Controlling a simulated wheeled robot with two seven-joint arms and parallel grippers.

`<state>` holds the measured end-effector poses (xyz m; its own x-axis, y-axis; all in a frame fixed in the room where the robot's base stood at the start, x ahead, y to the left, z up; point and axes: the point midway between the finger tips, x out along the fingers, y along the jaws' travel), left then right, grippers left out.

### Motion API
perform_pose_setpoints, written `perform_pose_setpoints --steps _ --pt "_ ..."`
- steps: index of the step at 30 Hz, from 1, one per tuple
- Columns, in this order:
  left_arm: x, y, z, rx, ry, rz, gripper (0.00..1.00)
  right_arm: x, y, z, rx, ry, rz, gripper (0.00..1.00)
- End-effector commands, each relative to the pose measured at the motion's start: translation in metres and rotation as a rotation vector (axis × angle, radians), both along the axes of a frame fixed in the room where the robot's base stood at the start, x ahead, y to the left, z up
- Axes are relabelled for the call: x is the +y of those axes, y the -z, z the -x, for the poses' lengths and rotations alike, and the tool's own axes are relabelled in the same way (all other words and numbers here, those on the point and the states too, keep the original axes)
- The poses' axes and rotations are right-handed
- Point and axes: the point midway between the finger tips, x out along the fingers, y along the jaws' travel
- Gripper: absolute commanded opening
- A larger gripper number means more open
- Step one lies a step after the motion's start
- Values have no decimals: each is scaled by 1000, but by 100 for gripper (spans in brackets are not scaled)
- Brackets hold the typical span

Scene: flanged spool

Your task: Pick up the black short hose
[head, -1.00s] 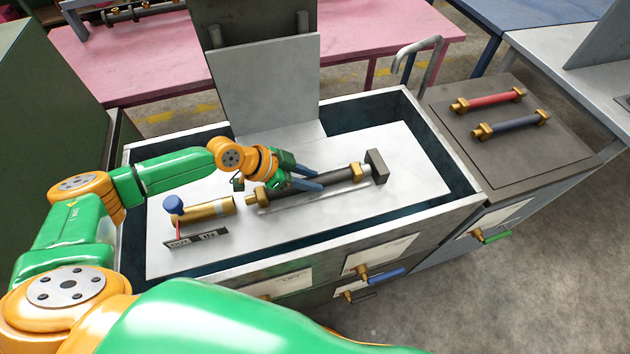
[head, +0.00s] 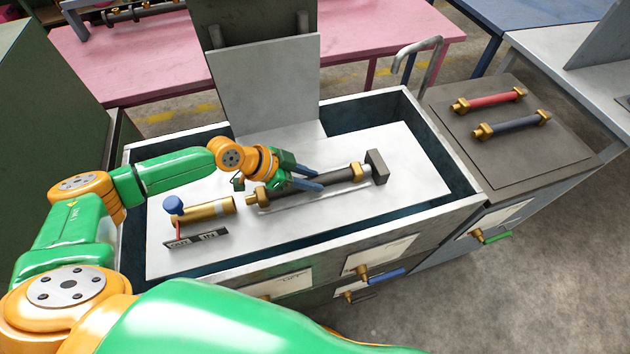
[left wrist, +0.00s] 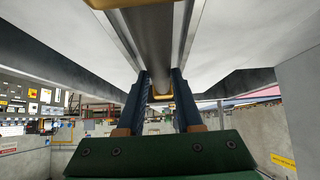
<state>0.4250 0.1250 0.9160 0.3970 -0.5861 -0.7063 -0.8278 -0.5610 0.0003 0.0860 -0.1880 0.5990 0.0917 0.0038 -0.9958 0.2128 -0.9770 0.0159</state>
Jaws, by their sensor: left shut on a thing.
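The black short hose (head: 330,180) has brass end fittings and lies along a rail on the white surface inside the grey tub. My left gripper (head: 308,184) is at the hose, nearer its left fitting, with its fingers shut on it. In the left wrist view the hose (left wrist: 153,40) runs between the two dark fingers (left wrist: 160,92). In the head view the gripper hides part of the hose. I cannot tell any gap between hose and rail. My right gripper is not in view.
A brass cylinder with a blue-knobbed valve (head: 200,211) and an IN/OUT plate (head: 195,240) sit left of the hose. A dark block (head: 377,167) stands at its right end. The tub's walls (head: 440,217) surround the work.

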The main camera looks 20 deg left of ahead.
Motion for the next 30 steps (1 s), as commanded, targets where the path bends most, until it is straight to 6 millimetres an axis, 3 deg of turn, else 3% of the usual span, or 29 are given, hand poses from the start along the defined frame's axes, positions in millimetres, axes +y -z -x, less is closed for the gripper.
perform_pose_setpoints --steps 7,12,18,21,25,27,30 --pt "0 -6 -1 -5 1 2 0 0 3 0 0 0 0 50" --pt "1 -34 2 -7 2 -1 0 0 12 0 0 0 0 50" --pt "14 -93 53 -7 1 -10 0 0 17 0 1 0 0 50" --pt "22 -103 87 0 -3 -11 0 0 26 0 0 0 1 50" --pt "28 -119 117 2 -3 -8 0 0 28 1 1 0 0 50" --pt "28 -137 123 10 -4 -1 0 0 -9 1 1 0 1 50" --pt "30 -137 129 7 -4 -1 0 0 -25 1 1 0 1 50"
